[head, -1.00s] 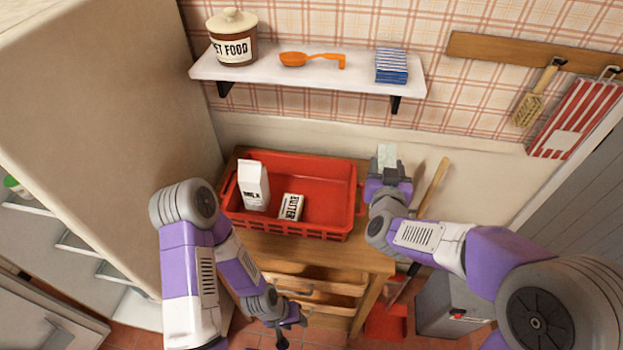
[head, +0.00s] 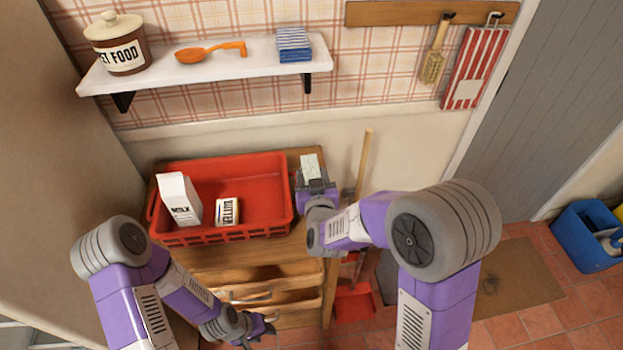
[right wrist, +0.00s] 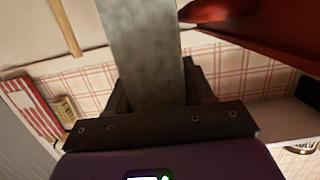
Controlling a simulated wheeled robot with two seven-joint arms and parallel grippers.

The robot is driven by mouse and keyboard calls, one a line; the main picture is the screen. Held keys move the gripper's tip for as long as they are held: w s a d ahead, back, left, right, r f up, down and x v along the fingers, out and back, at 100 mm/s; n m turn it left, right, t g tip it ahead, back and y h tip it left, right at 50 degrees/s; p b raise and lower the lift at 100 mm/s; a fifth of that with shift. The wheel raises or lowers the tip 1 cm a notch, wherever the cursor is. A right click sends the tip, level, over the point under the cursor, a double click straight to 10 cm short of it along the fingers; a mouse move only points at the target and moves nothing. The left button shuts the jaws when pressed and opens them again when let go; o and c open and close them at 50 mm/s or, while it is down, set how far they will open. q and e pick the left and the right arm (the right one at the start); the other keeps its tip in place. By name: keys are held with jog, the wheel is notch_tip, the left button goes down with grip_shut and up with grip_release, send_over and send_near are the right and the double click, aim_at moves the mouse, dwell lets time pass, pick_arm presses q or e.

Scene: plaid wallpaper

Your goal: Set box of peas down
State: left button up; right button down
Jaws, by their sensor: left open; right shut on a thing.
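The box of peas (head: 310,166) is a small pale grey-green box. My right gripper (head: 316,184) is shut on it and holds it upright by the right end of the red crate (head: 215,236), at the right side of the wooden table (head: 283,247). In the right wrist view the box (right wrist: 148,55) rises from between the fingers, with the crate's red wall (right wrist: 260,28) close beside it. I cannot tell whether the box touches the table. My left gripper (head: 263,332) is open and empty, low in front of the table's drawers.
A milk carton (head: 180,198) and a butter box (head: 228,211) are in the crate, whose right part is empty. A broom handle (head: 363,165) leans right of the table. A shelf (head: 215,73) with pet food (head: 118,45), scoop and blue-striped stack hangs above.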

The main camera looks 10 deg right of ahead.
jog(key=shift+r, duration=0.1)
jog(key=shift+c, duration=2.1)
grip_release()
